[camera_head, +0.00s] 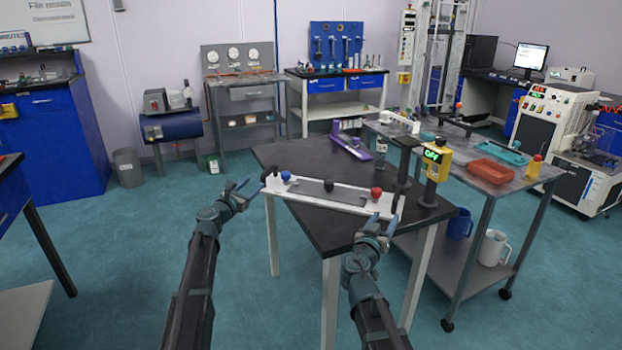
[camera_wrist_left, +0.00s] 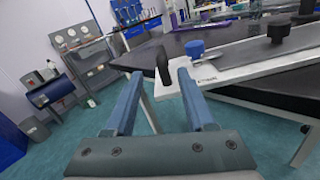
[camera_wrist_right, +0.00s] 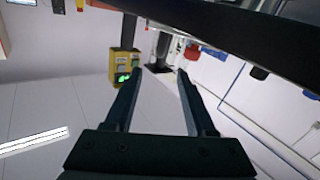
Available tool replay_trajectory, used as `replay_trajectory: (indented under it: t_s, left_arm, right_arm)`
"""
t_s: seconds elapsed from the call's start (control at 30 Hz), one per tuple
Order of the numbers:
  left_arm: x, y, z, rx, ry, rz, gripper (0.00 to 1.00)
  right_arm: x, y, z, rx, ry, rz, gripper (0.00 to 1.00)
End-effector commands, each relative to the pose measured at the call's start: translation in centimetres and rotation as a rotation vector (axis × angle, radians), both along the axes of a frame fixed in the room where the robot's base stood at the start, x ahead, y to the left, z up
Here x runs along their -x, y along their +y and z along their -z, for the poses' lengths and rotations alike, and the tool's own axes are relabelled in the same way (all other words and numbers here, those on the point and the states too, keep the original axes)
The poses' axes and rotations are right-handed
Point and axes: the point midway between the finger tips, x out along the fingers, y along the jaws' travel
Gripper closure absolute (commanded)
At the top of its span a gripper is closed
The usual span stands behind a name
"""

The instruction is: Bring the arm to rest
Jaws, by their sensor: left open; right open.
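A white tray-like panel (camera_head: 330,191) with blue, black and red knobs lies along the near edge of the black table (camera_head: 300,154). A dark upright handle stands at each end of it. My left gripper (camera_head: 240,190) is open beside the left handle (camera_head: 270,173). In the left wrist view that handle (camera_wrist_left: 163,66) shows between or just beyond the fingertips, not clamped. My right gripper (camera_head: 378,222) is open near the panel's right end, by the right handle (camera_head: 396,202). In the right wrist view nothing is clamped between its fingers (camera_wrist_right: 155,75).
A yellow device (camera_head: 436,163) with a lit display stands on a post at the table's right. A grey cart (camera_head: 490,185) with a red tray (camera_head: 492,171) is beside the table. Open floor (camera_head: 120,240) lies to the left.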

Motion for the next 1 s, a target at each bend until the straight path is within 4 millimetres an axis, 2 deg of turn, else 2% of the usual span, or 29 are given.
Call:
replay_trajectory:
  t_s: [0.13,0.47,0.57,0.67,0.77,0.87,0.9,0.97,1.0]
  left_arm:
    - [0.0,0.0,0.0,0.000,0.000,0.000,0.45]
    - [0.1,-0.1,0.0,-0.003,0.000,0.002,0.45]
    - [1.0,-1.3,0.5,-0.070,-0.001,0.032,0.45]
    - [3.5,-4.4,1.9,-0.262,-0.008,0.120,0.45]
    - [7.6,-8.4,4.7,-0.557,-0.022,0.269,0.45]
    - [12.7,-11.9,8.3,-0.882,-0.043,0.461,0.45]
    - [14.9,-13.0,9.9,-1.014,-0.054,0.549,0.45]
    - [18.5,-14.1,12.3,-1.204,-0.069,0.689,0.45]
    - [20.9,-14.5,13.8,-1.325,-0.081,0.787,0.45]
  right_arm:
    - [0.8,0.4,0.0,0.000,0.000,0.000,0.44]
    - [0.8,0.3,0.0,0.000,0.001,0.001,0.44]
    - [1.2,-0.5,0.5,-0.008,0.024,0.027,0.44]
    - [2.5,-2.8,2.2,-0.027,0.099,0.097,0.44]
    - [4.7,-5.7,5.1,-0.062,0.237,0.186,0.44]
    - [7.6,-8.0,8.8,-0.110,0.421,0.255,0.44]
    - [9.0,-8.6,10.4,-0.131,0.506,0.271,0.44]
    - [11.1,-9.1,12.7,-0.169,0.637,0.280,0.44]
    - [12.6,-9.2,14.3,-0.195,0.728,0.273,0.44]
